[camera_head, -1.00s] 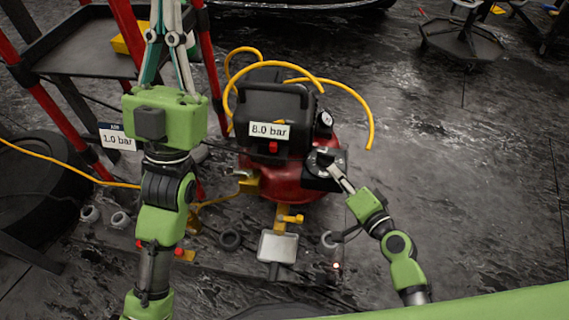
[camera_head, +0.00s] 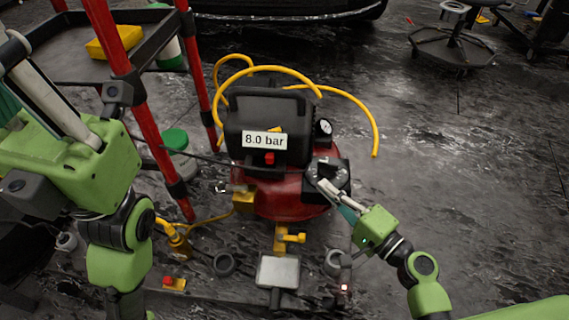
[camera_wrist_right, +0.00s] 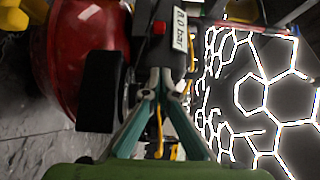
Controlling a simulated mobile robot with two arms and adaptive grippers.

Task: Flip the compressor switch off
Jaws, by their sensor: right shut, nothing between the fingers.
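The compressor (camera_head: 292,196) has a red tank and a black top with an "8.0 bar" label. A small red switch (camera_head: 269,158) sits on its front just below the label. It also shows near the top of the right wrist view (camera_wrist_right: 158,27). My right gripper (camera_head: 324,186) is shut and empty at the compressor's right side, by a black part. In the right wrist view its closed fingertips (camera_wrist_right: 162,76) lie below the red switch, apart from it. I cannot tell the switch's position. My left gripper (camera_head: 45,90) is at the left, its fingertips cut off by the frame edge.
Yellow hoses (camera_head: 366,118) loop behind the compressor. A red-framed cart (camera_head: 146,112) stands to its left. A grey pedal (camera_head: 278,271) and small parts lie in front. The floor to the right is mostly clear, with a wheeled stool (camera_head: 453,48) far back.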

